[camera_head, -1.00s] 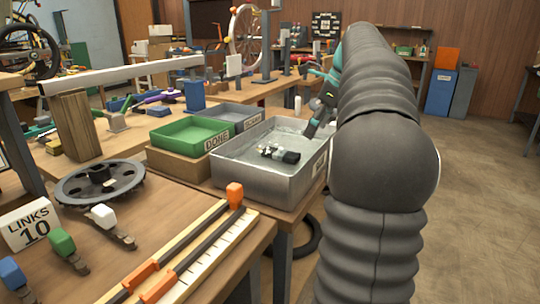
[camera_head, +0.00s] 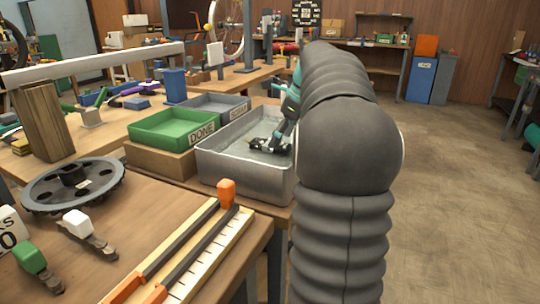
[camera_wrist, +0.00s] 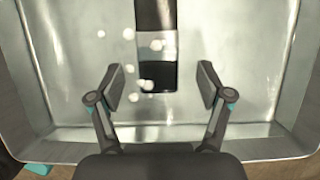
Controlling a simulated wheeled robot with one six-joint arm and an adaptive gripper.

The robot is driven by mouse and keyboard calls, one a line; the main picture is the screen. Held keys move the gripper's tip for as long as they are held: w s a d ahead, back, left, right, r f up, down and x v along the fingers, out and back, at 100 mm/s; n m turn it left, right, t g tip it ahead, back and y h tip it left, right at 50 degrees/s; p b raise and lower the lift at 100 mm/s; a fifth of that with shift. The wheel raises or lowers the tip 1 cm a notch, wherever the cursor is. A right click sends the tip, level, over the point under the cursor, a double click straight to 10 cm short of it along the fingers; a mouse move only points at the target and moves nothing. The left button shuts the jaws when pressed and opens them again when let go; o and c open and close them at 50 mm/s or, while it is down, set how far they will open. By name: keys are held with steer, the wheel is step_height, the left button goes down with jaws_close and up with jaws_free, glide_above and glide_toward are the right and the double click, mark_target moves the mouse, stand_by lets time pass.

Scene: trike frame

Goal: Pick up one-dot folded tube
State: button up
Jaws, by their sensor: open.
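A dark tube (camera_wrist: 155,72) with a pale grey middle band lies in the metal bin. In the wrist view it runs from the top edge down to between my fingers. Several small white round spots show on and around it; I cannot tell whether any is a dot mark. My gripper (camera_wrist: 162,82) is open, with one finger on each side of the tube's near end and a clear gap on both sides. In the head view the metal bin (camera_head: 228,178) stands at the table's right end, and my gripper reaches down into it. Dark shapes at its tip cannot be told apart from the tube there.
A green tray (camera_head: 170,136) marked DONE and a grey tray (camera_head: 222,104) stand beside the bin. The bin's walls surround my gripper. The floor at right is clear.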

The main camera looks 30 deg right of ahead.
mark_target(273, 150)
steer(key=x, duration=0.5)
steer(key=shift+w+a+b, duration=0.1)
steer(key=shift+a+b, duration=0.15)
steer(key=shift+b, duration=0.05)
steer(key=shift+r, duration=0.1)
steer(key=shift+c, duration=0.2)
steer(key=c, duration=1.4)
